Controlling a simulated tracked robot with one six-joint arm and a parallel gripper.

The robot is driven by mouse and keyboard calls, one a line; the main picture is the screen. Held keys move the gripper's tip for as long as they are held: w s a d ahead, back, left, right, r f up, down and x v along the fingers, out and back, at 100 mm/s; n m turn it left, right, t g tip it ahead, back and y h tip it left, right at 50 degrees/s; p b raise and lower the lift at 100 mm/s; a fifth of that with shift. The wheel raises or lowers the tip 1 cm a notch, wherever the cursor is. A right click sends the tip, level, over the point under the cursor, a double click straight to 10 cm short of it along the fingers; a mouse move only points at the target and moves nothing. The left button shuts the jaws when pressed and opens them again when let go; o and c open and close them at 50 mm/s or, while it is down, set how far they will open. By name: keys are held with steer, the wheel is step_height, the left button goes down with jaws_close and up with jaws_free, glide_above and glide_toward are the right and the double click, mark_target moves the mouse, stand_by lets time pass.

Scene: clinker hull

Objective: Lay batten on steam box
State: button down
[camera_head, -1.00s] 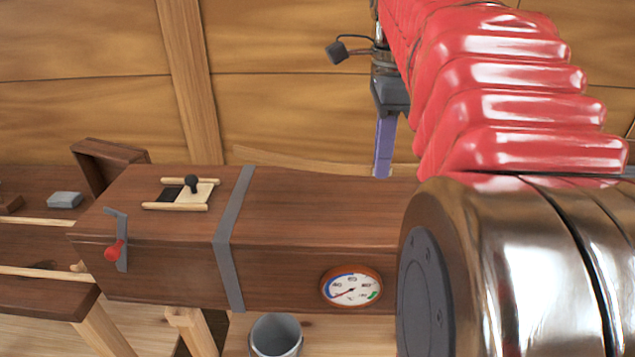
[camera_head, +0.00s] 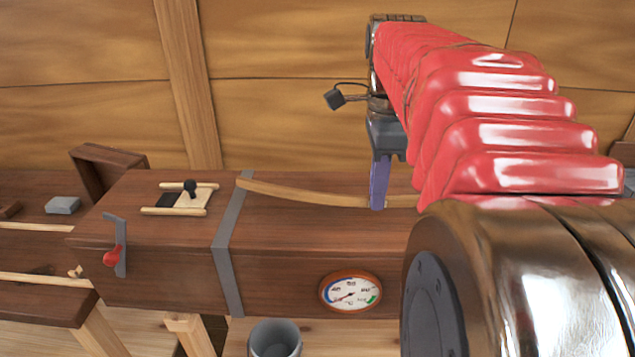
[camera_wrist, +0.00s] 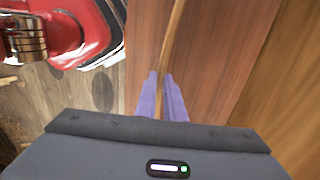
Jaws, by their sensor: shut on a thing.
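The batten (camera_head: 295,193) is a long, thin, slightly bent strip of pale wood. It lies along or just above the top of the steam box (camera_head: 300,228), a long brown wooden box with a grey metal band; I cannot tell whether it touches. My gripper (camera_head: 378,203) points down over the box top with its purple fingers shut on the batten. The batten's right part is hidden behind my red arm. In the wrist view, the batten (camera_wrist: 175,40) runs away from between the purple fingers (camera_wrist: 162,88) above the brown box top.
A dial gauge (camera_head: 350,292) and a red-knobbed lever (camera_head: 114,256) are on the box front. A small slide with a black knob (camera_head: 190,188) is on its top left. An open wooden end door (camera_head: 108,172) stands behind. A grey bucket (camera_head: 275,340) is below.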

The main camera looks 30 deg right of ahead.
steer(key=shift+f, duration=0.15)
steer(key=shift+f, duration=1.95)
steer(key=shift+f, duration=0.1)
steer(key=c, duration=1.8)
jaws_free()
steer(key=shift+c, duration=0.2)
step_height(320, 180, up, 12)
steer(key=shift+r, duration=0.15)
